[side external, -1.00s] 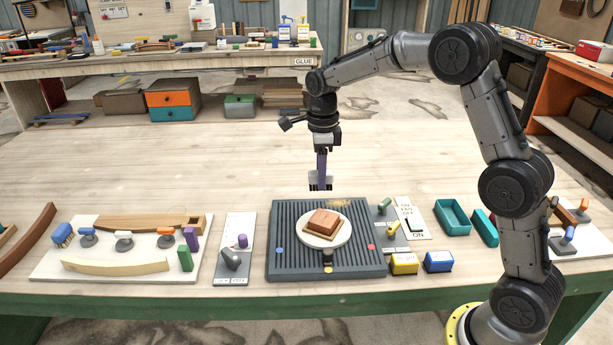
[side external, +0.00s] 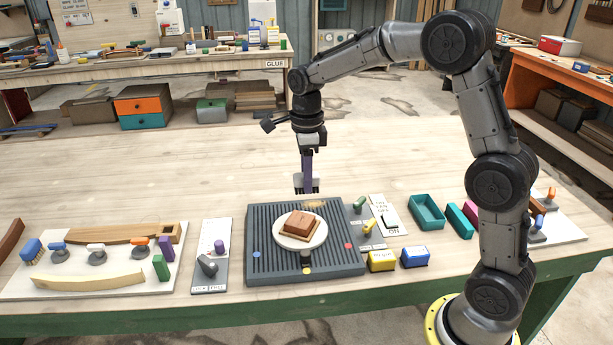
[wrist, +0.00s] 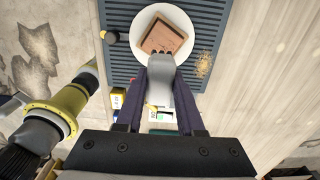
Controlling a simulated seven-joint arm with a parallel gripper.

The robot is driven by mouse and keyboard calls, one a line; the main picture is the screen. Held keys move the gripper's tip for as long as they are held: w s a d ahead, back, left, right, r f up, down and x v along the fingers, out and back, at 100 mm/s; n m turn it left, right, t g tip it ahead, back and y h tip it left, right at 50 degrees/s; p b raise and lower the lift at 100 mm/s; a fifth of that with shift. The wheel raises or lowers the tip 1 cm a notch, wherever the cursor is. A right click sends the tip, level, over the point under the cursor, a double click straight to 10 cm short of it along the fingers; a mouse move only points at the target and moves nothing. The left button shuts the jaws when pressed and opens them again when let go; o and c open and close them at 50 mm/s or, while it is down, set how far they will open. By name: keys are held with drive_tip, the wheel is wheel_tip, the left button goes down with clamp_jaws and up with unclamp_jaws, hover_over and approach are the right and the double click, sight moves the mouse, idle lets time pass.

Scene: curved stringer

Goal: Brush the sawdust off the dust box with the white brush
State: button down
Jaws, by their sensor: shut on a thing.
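The dust box (side external: 262,272) is a dark grey slatted box on the table. A patch of tan sawdust (side external: 314,204) lies on its far edge, right of centre; it also shows in the wrist view (wrist: 204,65). My gripper (side external: 306,180), with purple fingers, is shut on the white brush (wrist: 163,78). The brush hangs just above or behind the box's far edge, left of the sawdust. I cannot tell whether its tips touch anything. A round white plate (side external: 284,240) on the box carries stacked wooden blocks (side external: 302,223).
A panel with levers and a switch (side external: 388,215) stands right of the box, with yellow (side external: 381,262) and blue (side external: 415,258) blocks in front. A teal tray (side external: 427,212) is further right. A white tool board (side external: 100,285) lies left. The table behind the box is clear.

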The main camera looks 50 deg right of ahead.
drive_tip(key=shift+w+r, duration=0.15)
drive_tip(key=w+d, duration=0.3)
drive_tip(key=w, duration=0.2)
hover_over(301, 205)
drive_tip(key=shift+w+a+f, duration=0.1)
drive_tip(key=shift+f, duration=6.05)
drive_tip(key=shift+s+d+f, duration=0.4)
drive_tip(key=shift+d+f, duration=0.05)
drive_tip(key=shift+f, duration=0.2)
drive_tip(key=shift+s+d, duration=2.25)
drive_tip(key=shift+s, duration=0.05)
drive_tip(key=shift+w+a, duration=2.75)
drive_tip(key=shift+s+d, duration=2.8)
drive_tip(key=shift+s, duration=0.05)
drive_tip(key=shift+w+a, duration=2.7)
drive_tip(key=shift+w, duration=0.05)
drive_tip(key=shift+w+a+r, duration=0.1)
drive_tip(key=shift+w+r, duration=0.05)
wheel_tip(301, 205, up, 8)
